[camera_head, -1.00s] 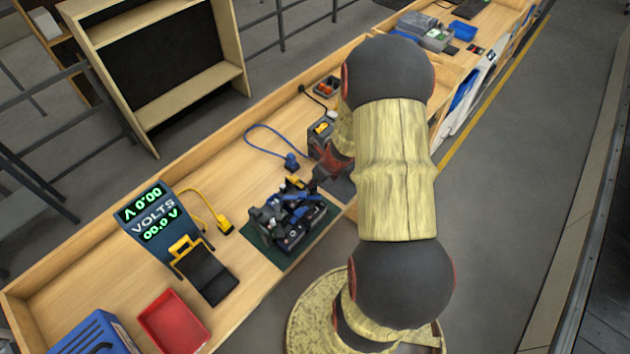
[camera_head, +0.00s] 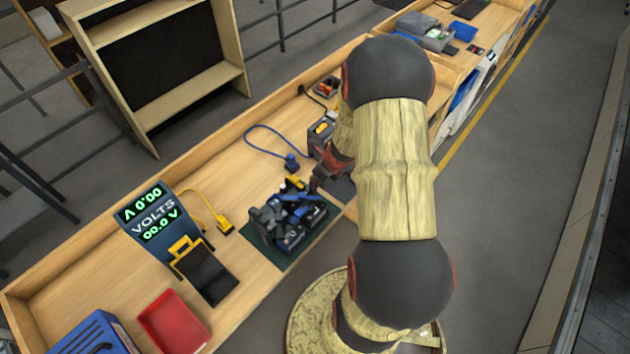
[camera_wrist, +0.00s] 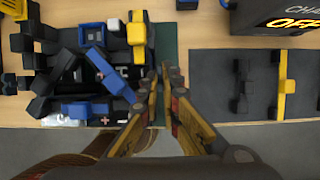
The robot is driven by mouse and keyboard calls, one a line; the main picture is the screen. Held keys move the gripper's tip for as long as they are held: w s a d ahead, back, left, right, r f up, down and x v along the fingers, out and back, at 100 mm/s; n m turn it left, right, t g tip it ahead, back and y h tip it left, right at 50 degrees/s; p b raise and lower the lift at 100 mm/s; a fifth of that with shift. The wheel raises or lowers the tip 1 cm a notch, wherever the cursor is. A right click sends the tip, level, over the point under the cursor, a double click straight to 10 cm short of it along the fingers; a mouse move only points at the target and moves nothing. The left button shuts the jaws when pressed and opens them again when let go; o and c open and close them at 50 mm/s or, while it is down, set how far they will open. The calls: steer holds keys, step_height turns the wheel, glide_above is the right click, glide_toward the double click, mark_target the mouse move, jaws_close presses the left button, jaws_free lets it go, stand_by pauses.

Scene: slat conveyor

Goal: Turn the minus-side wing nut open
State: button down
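A dark battery unit with blue, black and yellow clamp parts (camera_head: 290,218) sits on a green mat (camera_head: 262,238) on the bench. In the wrist view the battery unit (camera_wrist: 95,75) fills the left half, with plus marks on its dark top. I cannot single out the minus-side wing nut among the blue and black lever-like pieces. My gripper (camera_wrist: 166,72) points at the right edge of the unit. Its yellow-and-black fingers come close together at the tips; whether they meet or hold anything is unclear.
A volts meter stand (camera_head: 165,228) and red tray (camera_head: 172,322) are to the left. A dark charger marked OFF (camera_wrist: 275,15) and a dark pad (camera_wrist: 262,85) with black and yellow pieces are right in the wrist view.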

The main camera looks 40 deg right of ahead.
steer(key=shift+d+n, duration=0.1)
steer(key=shift+n, duration=0.2)
steer(key=n, duration=0.2)
steer(key=n+y, duration=0.1)
steer(key=shift+w+d+n+g+y, duration=0.1)
steer(key=shift+d+n+g+y, duration=0.05)
steer(key=shift+n+g+y, duration=0.2)
steer(key=n+y, duration=0.1)
steer(key=n, duration=0.1)
steer(key=n+g, duration=0.1)
steer(key=n, duration=0.2)
steer(key=shift+w+d+n+y, duration=0.15)
steer(key=shift+n+y, duration=0.1)
steer(key=shift+y, duration=0.1)
steer(key=n+g, duration=0.2)
steer(key=n, duration=0.2)
steer(key=shift+w+n+b, duration=0.15)
steer(key=shift+n+b, duration=0.15)
steer(key=shift+b, duration=0.1)
steer(key=shift+w+n+g+y+b, duration=0.1)
steer(key=shift+n+g+y+b, duration=0.35)
steer(key=shift+n, duration=1.15)
steer(key=c, duration=2.1)
jaws_free()
steer(key=shift+o, duration=0.3)
